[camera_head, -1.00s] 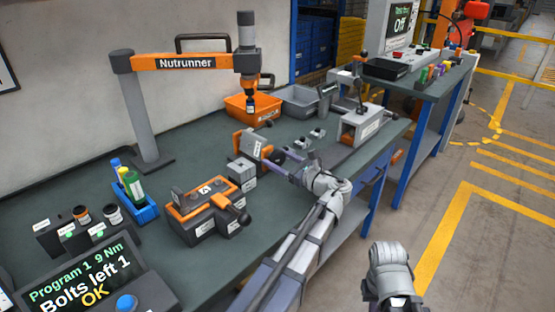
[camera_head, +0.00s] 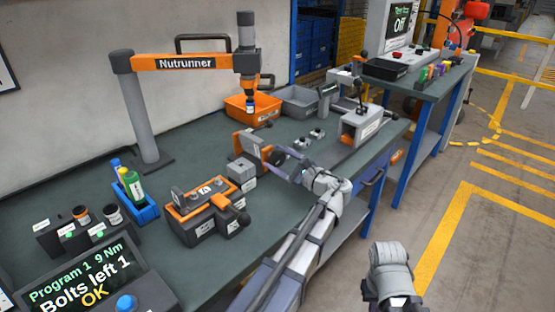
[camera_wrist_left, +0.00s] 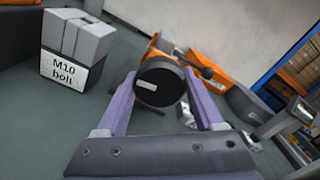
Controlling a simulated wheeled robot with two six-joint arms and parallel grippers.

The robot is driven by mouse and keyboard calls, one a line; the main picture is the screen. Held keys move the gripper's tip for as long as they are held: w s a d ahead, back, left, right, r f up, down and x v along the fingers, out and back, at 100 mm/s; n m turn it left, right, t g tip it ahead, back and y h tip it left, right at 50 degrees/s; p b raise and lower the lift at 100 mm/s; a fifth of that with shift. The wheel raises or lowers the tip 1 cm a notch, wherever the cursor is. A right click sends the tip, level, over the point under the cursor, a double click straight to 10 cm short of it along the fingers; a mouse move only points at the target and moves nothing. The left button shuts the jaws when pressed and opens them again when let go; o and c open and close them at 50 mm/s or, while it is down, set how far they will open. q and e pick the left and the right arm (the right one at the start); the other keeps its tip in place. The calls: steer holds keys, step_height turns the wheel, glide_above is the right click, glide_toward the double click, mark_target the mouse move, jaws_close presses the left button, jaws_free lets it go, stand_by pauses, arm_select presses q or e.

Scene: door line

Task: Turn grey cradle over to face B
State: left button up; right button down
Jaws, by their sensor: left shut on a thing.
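A grey cradle (camera_head: 246,143) with orange end parts stands on the bench behind the small grey block. A round black knob (camera_head: 278,157) is on its near side. My left gripper (camera_head: 281,164) reaches in from the front, its purple fingers on both sides of that knob. In the left wrist view the gripper (camera_wrist_left: 160,78) is shut on the knob (camera_wrist_left: 157,88), whose end bears a white mark. The cradle's orange part shows behind it, mostly hidden. No face letter is readable on this cradle. My right gripper (camera_head: 396,303) is at the bottom edge, largely cut off.
A second orange-and-grey fixture (camera_head: 207,207) marked A stands nearer, with its own black knob. An M10 bolt block (camera_wrist_left: 70,68) stands close by on the left. Orange (camera_head: 252,108) and grey (camera_head: 300,101) bins are behind. A grey press-like station (camera_head: 361,127) is to the right.

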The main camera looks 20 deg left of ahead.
arm_select(q)
steer(key=n, duration=0.4)
steer(key=shift+n, duration=0.3)
steer(key=n, duration=0.3)
steer(key=shift+n, duration=0.4)
steer(key=n, duration=0.4)
steer(key=shift+r, duration=0.1)
steer(key=shift+n, duration=2.1)
steer(key=o, duration=1.4)
steer(key=shift+c, duration=0.2)
steer(key=shift+v, duration=3.9)
